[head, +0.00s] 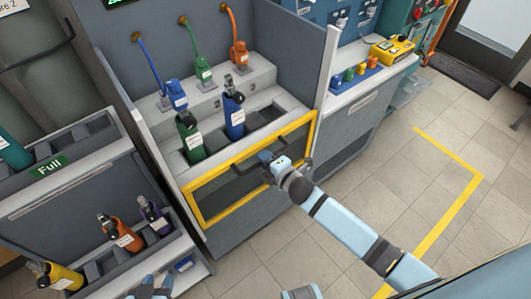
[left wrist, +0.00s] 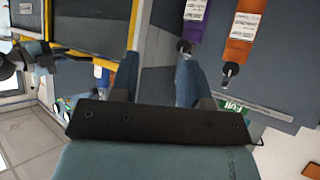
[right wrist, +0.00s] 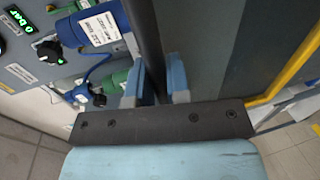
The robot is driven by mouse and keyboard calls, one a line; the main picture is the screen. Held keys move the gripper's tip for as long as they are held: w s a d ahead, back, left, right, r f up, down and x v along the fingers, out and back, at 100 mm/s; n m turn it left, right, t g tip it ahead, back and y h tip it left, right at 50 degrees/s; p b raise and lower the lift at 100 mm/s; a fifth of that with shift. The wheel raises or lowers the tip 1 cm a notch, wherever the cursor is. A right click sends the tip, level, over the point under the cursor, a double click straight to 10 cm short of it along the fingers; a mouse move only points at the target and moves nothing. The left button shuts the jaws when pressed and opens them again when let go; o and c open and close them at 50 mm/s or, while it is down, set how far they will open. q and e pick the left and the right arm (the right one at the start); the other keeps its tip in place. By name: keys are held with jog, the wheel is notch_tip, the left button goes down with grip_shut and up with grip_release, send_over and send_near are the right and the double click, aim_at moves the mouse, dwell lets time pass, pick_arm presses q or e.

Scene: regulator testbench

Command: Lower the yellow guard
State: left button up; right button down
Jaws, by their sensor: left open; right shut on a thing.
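The yellow guard (head: 222,165) is a yellow-edged frame with a dark panel, on the front of the testbench below the bottle slots. Its yellow edge also shows in the right wrist view (right wrist: 292,66). My right gripper (head: 270,162) is at the guard's dark handle, near the middle of its front. In the right wrist view the fingers (right wrist: 163,82) are shut on a dark bar, the handle (right wrist: 150,35). My left gripper (head: 155,288) is open and empty near the lower rack, low in the head view. Its fingers (left wrist: 158,82) stand apart in the left wrist view.
A green bottle (head: 188,138) and a blue bottle (head: 234,112) stand in the bench slots behind the guard. Orange (head: 119,232), purple (head: 154,215) and yellow (head: 60,277) bottles are in the lower left rack. A side bench holds a yellow device (head: 392,48). The floor at right is clear.

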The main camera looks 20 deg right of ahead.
jog(key=shift+f+b, duration=0.35)
jog(key=shift+f, duration=0.75)
jog(key=c, duration=1.1)
grip_release()
jog(key=v, duration=1.3)
jog(key=shift+s, duration=0.4)
jog(key=shift+d+r, duration=0.1)
